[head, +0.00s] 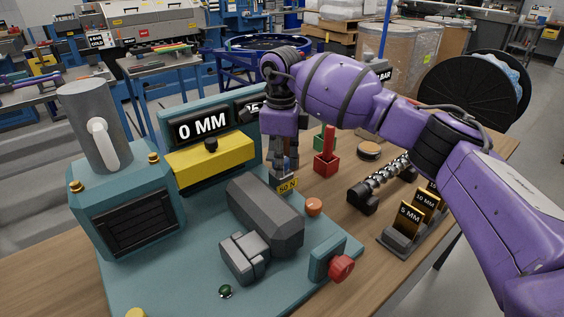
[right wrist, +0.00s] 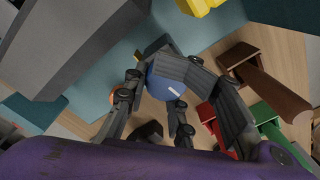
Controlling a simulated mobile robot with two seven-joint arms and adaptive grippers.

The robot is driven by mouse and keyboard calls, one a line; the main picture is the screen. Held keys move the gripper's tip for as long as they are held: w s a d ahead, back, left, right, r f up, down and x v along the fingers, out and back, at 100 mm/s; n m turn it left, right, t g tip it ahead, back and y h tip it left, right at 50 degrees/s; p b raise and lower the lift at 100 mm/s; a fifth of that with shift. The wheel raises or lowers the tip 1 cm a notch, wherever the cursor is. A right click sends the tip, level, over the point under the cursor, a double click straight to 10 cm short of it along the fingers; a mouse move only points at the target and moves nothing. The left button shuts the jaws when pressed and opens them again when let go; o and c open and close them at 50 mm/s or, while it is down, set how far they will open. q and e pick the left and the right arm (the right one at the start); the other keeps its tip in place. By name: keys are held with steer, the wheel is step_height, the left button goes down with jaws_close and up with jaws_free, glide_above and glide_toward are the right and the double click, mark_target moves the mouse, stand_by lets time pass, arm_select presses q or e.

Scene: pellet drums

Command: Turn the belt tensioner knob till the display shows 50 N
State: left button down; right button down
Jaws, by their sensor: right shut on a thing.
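My right gripper (head: 284,168) reaches down behind the dark grey block on the teal machine. In the right wrist view its fingers (right wrist: 152,108) are closed around a round blue knob (right wrist: 163,86) with a white mark on its face. In the head view the fingers mostly hide this knob. Just below the fingers, a small display (head: 287,188) shows 50 N in yellow. My left gripper is in neither view.
The grey block (head: 265,215) stands close in front of the gripper. A larger display (head: 202,124) reads 0 MM, and another beside it is partly hidden. A red knob (head: 341,268) is at the front right. Red (head: 326,162) and green holders stand right of the gripper.

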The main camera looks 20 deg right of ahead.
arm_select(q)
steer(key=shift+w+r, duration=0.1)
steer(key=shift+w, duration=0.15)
arm_select(e)
steer(key=shift+a, duration=0.25)
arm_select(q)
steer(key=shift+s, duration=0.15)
arm_select(e)
steer(key=c, duration=1.7)
jaws_free()
steer(key=shift+c, duration=0.2)
steer(key=shift+o, duration=0.9)
steer(key=shift+s+a+r, duration=0.1)
steer(key=shift+r, duration=0.05)
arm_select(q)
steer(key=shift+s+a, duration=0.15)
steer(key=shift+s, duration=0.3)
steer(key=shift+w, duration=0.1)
